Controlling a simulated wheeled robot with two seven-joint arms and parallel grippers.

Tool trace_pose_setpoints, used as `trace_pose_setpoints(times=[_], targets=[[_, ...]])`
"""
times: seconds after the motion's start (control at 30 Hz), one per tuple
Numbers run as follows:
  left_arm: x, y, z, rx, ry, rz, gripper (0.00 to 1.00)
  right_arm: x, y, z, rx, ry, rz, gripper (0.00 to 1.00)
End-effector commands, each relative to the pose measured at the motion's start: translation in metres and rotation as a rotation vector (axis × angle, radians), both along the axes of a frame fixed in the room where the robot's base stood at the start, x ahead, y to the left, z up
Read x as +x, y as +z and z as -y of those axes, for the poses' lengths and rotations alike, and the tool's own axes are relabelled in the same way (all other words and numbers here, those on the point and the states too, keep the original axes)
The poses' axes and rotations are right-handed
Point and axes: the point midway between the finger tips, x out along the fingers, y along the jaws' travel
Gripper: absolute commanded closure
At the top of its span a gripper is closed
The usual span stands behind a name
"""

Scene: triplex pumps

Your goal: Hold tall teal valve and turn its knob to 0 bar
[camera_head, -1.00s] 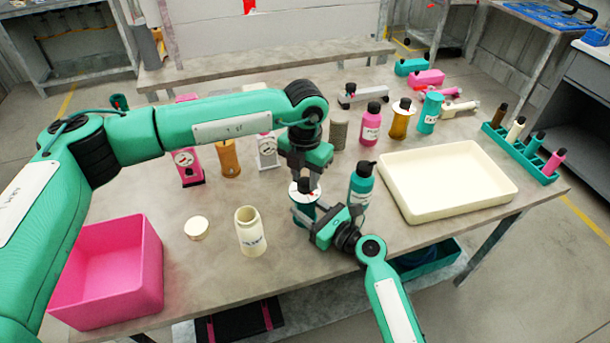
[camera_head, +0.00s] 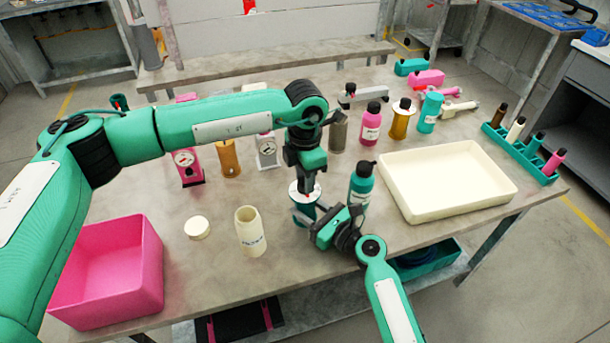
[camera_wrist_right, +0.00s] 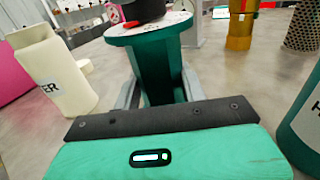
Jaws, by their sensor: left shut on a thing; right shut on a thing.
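The tall teal valve (camera_head: 302,213) stands upright on the table near its front middle, with a white dial disc on top. In the right wrist view the teal valve body (camera_wrist_right: 157,68) is at the centre, with its dark knob (camera_wrist_right: 143,9) above the dial, cut off by the top edge. My left gripper (camera_head: 306,185) points down from above and is shut on the knob, which it mostly hides in the head view. My right gripper (camera_head: 311,222) comes from the front and is shut on the valve body, one finger on each side (camera_wrist_right: 158,92). The dial reading is too small to tell.
A teal bottle (camera_head: 361,186) stands close right of the valve. An open cream jar (camera_head: 250,232) and its lid (camera_head: 198,227) are to the left. A cream tray (camera_head: 489,200) lies to the right, a pink bin (camera_head: 150,270) at the left. Gauges and bottles stand behind.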

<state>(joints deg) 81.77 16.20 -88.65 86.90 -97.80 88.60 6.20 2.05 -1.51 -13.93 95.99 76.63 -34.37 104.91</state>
Motion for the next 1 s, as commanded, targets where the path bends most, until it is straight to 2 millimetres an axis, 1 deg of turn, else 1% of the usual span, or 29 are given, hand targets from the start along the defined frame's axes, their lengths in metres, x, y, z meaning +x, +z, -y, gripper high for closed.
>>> trace_pose_setpoints(times=[0.33,0.37,0.4,0.47,0.73,0.8,0.87,0.97,1.0], targets=[[0.001,0.000,-0.002,0.004,0.000,0.001,0.91,0.001,0.000,0.002,0.000,-0.003,-0.001,0.93],[0.001,0.000,-0.002,0.004,0.000,0.001,0.66,0.001,0.000,0.002,0.000,-0.003,-0.001,0.93],[0.001,0.000,-0.002,0.004,0.000,0.001,0.58,0.001,0.000,0.002,-0.001,-0.003,-0.001,0.93],[0.001,0.000,-0.002,0.004,0.000,0.001,0.47,0.000,0.000,0.002,-0.001,-0.003,-0.001,0.93],[0.000,0.000,-0.001,0.001,-0.001,0.000,0.46,0.000,0.000,0.000,-0.001,-0.001,-0.001,0.93],[0.001,0.003,-0.001,0.001,-0.001,0.002,0.46,0.000,0.000,0.000,-0.001,0.000,-0.001,0.93],[0.001,0.008,0.000,0.001,-0.001,0.002,0.46,0.000,0.000,0.000,-0.001,0.000,-0.001,0.93],[0.001,0.024,0.000,0.000,-0.001,0.004,0.46,0.000,0.000,0.000,-0.001,0.000,-0.001,0.93],[0.001,0.032,0.000,0.000,-0.002,0.003,0.46,0.000,0.000,0.000,-0.001,0.000,-0.001,0.93]])
